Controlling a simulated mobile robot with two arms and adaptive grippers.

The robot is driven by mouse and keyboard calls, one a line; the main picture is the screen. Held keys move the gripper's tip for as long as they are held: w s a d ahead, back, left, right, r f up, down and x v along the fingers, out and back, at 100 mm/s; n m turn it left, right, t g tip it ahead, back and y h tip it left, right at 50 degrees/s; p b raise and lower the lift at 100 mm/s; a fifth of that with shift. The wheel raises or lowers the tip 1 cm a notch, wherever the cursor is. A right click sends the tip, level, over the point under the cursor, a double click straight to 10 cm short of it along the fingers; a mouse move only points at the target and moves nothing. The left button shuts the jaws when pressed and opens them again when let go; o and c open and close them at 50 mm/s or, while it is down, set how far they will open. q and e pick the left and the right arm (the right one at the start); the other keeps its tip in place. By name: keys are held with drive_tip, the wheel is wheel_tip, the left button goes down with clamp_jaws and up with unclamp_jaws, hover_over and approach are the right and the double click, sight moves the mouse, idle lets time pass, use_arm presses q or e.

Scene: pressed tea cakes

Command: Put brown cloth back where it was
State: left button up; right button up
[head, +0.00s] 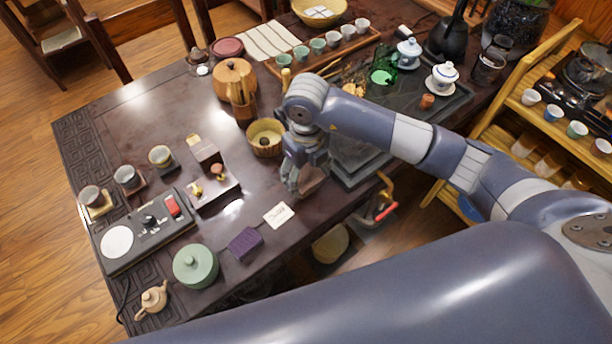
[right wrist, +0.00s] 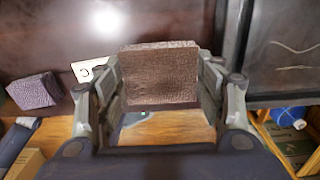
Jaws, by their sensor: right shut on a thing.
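The brown cloth (right wrist: 158,76) is a folded, textured block between the two fingers of my right gripper (right wrist: 160,92) in the right wrist view. The fingers are shut on its sides. In the head view my right gripper (head: 306,180) points down near the front edge of the dark table, right of a white card (head: 278,215). Part of the brown cloth (head: 311,183) shows between the fingers; the rest is hidden. I cannot tell whether the cloth touches the table. My left gripper is not in view.
A folded purple cloth (head: 245,243) lies at the table's front edge, left of the card. A ribbed brown bowl (head: 265,137) stands behind my right gripper. A dark tea tray (head: 358,160) is to the right. Bare tabletop lies left of the gripper.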

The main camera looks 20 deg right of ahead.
sight(306, 174)
drive_tip(key=shift+w, duration=0.3)
drive_tip(key=shift+f, duration=0.15)
wheel_tip(306, 174, down, 3)
drive_tip(key=shift+p, duration=0.5)
drive_tip(key=shift+f, duration=0.3)
drive_tip(key=o, duration=1)
drive_tip(key=shift+o, duration=0.2)
drive_tip(key=shift+r, duration=0.1)
